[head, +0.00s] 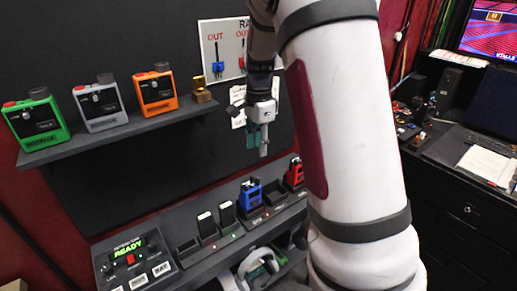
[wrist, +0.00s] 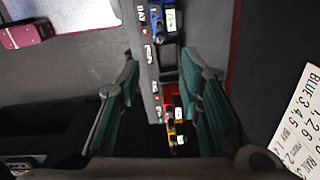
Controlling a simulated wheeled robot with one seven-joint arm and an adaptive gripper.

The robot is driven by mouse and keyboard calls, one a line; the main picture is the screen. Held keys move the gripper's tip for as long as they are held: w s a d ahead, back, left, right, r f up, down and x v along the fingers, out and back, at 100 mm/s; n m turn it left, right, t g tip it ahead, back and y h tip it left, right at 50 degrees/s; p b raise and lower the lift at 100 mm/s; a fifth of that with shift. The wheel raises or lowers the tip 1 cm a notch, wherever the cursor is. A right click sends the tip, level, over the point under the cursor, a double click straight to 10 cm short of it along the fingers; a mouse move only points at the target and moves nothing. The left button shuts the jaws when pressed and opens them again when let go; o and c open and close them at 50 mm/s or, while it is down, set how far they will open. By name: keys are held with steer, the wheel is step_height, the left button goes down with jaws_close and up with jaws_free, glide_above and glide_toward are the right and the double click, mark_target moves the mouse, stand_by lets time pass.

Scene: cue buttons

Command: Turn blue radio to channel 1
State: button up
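The blue radio (head: 251,196) stands upright in a slot of the sloped charging dock (head: 215,250), left of a red radio (head: 294,175). My gripper (head: 259,142) hangs in front of the dark wall panel, above the blue radio in the picture and clear of it. In the wrist view, the teal fingers of my gripper (wrist: 160,65) are spread apart with nothing between their pads. A small blue item (wrist: 157,20) shows at the top there; I cannot tell if it is the same radio. The blue radio's channel setting is too small to read.
Green (head: 36,120), grey (head: 101,105) and orange (head: 156,90) radios stand on a wall shelf (head: 120,130) with a small gold object (head: 199,90). A panel (head: 130,258) reads READY. Headphones (head: 257,266) sit below the dock. A desk (head: 470,200) stands at right.

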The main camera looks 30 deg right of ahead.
mark_target(258, 178)
steer(key=s+d+m+t+y, duration=0.2)
steer(key=s+d+m+y, duration=0.1)
steer(key=d+m+y, duration=0.15)
steer(key=shift+h, duration=0.25)
steer(key=x, duration=0.4)
steer(key=p+x, duration=0.1)
steer(key=x, duration=0.8)
steer(key=shift+w+d+f+p, duration=0.1)
steer(key=shift+w+d+p, duration=0.2)
steer(key=shift+p, duration=0.1)
jaws_close()
